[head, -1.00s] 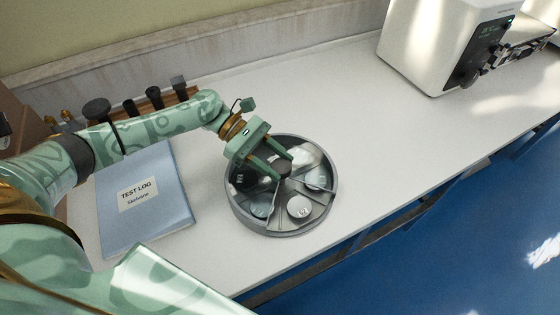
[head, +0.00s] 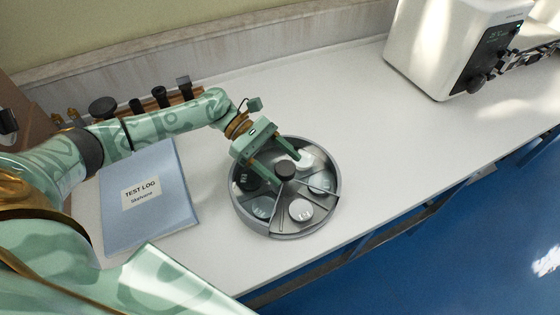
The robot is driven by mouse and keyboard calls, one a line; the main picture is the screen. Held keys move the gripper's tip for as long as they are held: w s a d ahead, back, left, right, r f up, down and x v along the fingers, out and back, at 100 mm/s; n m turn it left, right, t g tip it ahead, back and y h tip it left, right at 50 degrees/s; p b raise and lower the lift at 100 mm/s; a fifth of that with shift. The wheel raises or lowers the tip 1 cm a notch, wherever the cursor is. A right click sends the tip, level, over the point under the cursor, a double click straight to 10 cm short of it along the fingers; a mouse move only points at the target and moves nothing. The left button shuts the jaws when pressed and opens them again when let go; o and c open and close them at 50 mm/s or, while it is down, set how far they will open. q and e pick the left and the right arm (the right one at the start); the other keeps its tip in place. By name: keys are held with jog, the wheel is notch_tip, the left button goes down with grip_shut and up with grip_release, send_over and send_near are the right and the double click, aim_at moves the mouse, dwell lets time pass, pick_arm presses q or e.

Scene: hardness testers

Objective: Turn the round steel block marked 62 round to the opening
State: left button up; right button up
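A round grey tray (head: 334,203) with wedge-shaped compartments and a dark centre knob (head: 286,170) stands on the white bench. Round steel blocks lie in its compartments: one at the front (head: 301,210), one at front left (head: 262,207), one at the right (head: 320,182) and one at the back (head: 304,160). A darker block (head: 246,179) lies at the left. Their marks are too small to read, so I cannot tell which is 62. My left gripper (head: 292,172) is open above the tray, its fingers apart on either side of the knob. My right gripper is out of view.
A blue test log (head: 150,205) lies left of the tray. A rack with dark-topped tools (head: 160,97) stands behind it. A white tester (head: 440,50) stands at the back right. The bench between tray and tester is clear; its front edge is close to the tray.

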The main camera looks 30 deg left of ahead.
pick_arm(q)
jog(key=p+v, duration=0.2)
jog(key=v, duration=1.4)
jog(key=shift+a, duration=0.15)
jog(key=shift+r, duration=0.1)
